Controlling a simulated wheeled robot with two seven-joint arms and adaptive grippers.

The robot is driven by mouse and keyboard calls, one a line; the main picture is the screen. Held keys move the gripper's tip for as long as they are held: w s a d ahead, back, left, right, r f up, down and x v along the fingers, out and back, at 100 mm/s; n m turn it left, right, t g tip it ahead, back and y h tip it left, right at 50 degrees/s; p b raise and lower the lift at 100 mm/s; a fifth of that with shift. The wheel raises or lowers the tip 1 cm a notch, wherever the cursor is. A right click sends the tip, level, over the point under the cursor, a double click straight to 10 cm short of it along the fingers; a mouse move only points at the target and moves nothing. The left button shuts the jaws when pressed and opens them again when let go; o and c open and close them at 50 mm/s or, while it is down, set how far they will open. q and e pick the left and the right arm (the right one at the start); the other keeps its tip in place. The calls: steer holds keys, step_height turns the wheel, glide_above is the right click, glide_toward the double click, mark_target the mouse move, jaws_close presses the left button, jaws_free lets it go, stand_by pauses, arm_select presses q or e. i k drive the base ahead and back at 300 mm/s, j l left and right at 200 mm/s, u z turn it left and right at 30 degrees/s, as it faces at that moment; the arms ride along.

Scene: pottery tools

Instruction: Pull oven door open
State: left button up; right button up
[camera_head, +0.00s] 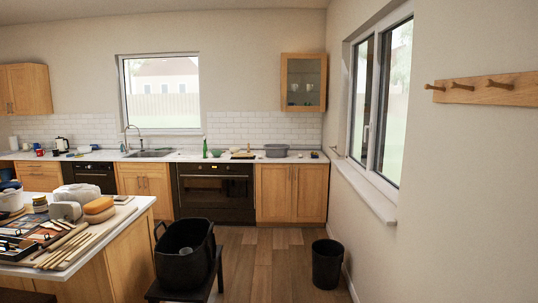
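The black oven (215,196) is built into the far counter, between wooden cabinets. Its door (214,188) looks closed, with a light horizontal handle bar near the top. A second black built-in appliance (91,178) with a similar handle stands farther left in the same counter; its front also looks closed. Neither of my grippers shows in the head view, and the oven stands well across the room.
A dark chair or stool holding a black basket (184,256) stands in front of the oven. A table with pottery tools (85,228) is at left. A black bin (327,264) stands by the right wall. Wooden floor (262,262) is clear between basket and bin.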

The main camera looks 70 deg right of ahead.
mark_target(200, 189)
steer(key=z, duration=2.15)
steer(key=i+l+z, duration=0.25)
steer(key=i, duration=0.8)
steer(key=i+j+z, duration=0.25)
steer(key=i, duration=0.75)
steer(key=i+l, duration=0.15)
steer(key=i, duration=0.85)
steer(key=i+l, duration=0.1)
steer(key=i, duration=0.85)
steer(key=i+j+u, duration=0.1)
steer(key=i+u, duration=0.25)
steer(key=i, duration=0.65)
steer(key=i+l+u, duration=0.3)
steer(key=i, duration=0.65)
steer(key=i+j+u, duration=0.1)
steer(key=i, duration=0.5)
steer(key=i+j+u, duration=0.1)
steer(key=i+j, duration=0.15)
steer(key=i, duration=0.4)
steer(key=i+j, duration=0.1)
steer(key=i, duration=0.55)
steer(key=j+u, duration=0.05)
